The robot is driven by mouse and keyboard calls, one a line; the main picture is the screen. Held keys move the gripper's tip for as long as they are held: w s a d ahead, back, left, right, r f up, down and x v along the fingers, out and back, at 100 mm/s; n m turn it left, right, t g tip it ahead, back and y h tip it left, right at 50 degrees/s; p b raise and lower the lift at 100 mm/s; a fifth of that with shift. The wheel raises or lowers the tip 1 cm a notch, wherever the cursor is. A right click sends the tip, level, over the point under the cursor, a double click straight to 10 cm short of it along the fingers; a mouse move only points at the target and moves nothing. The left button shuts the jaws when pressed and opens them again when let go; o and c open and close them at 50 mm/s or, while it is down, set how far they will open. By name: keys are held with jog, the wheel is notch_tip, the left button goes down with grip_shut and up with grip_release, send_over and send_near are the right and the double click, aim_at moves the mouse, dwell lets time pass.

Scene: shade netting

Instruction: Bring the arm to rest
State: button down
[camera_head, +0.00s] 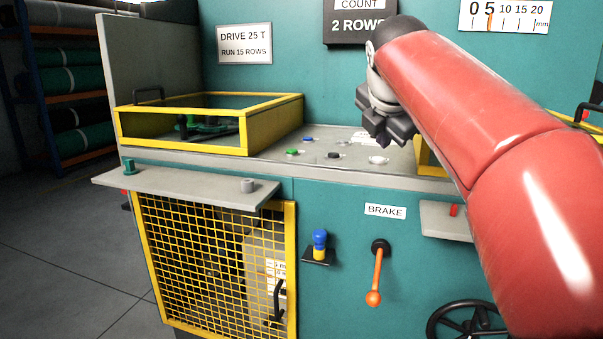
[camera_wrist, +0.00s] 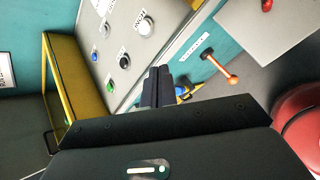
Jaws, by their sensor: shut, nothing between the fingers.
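My gripper (camera_head: 388,124) hangs at the end of my red arm, in front of the machine's button panel in the head view. In the wrist view my gripper (camera_wrist: 156,88) shows its dark fingers together with nothing between them. The tips appear apart from the panel. My arm fills the right side of the head view and hides part of the machine behind it.
The teal machine has a panel with a green button (camera_head: 292,152) and a blue button (camera_head: 308,139). A yellow-framed guard (camera_head: 180,143) stands left. Below are an orange brake lever (camera_head: 375,275), a blue-topped knob (camera_head: 319,240) and a mesh door (camera_head: 190,255). Open floor (camera_head: 60,270) lies left.

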jog(key=s+f+m+g+y, duration=0.2)
jog(key=s+f+m+g, duration=0.1)
jog(key=s+f+m, duration=2.1)
jog(key=s+f, duration=0.4)
jog(key=f, duration=0.1)
jog(key=shift+d+f+m, duration=0.2)
jog(key=shift+f+m, duration=0.1)
jog(key=shift+f, duration=0.05)
